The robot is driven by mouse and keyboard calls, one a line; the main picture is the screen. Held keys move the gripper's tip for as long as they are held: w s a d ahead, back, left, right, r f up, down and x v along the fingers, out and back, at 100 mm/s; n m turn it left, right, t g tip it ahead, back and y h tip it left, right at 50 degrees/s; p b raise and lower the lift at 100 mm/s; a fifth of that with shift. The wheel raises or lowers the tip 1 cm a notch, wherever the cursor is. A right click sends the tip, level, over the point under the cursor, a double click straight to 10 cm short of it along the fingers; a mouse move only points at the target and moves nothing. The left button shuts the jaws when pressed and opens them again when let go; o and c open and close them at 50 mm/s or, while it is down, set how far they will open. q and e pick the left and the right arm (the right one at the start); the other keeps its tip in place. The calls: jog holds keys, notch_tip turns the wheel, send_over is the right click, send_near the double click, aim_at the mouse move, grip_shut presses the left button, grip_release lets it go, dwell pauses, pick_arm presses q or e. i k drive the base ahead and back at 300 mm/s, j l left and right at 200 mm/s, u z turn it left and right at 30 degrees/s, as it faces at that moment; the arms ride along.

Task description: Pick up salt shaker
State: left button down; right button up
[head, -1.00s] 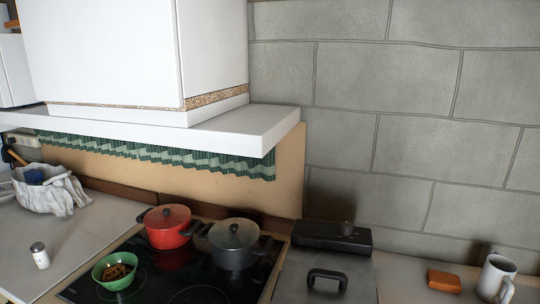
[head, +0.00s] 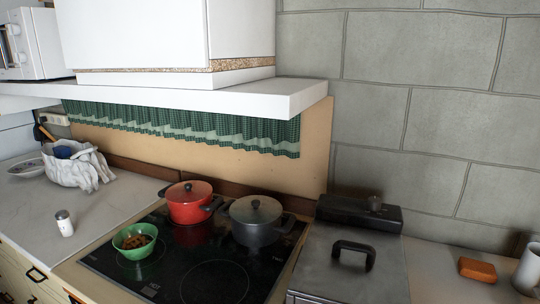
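The salt shaker (head: 64,223) is a small white shaker with a grey metal top. It stands upright on the light counter (head: 105,205) at the left, to the left of the stove. Neither of my grippers shows in the head view, so nothing is seen near the shaker.
A green bowl (head: 135,241) with brown food, a red pot (head: 188,206) and a grey pot (head: 253,226) stand on the black stove (head: 180,275). A white shelf (head: 200,100) overhangs the stove.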

aim_at(64, 222)
jog(key=u, duration=1.5)
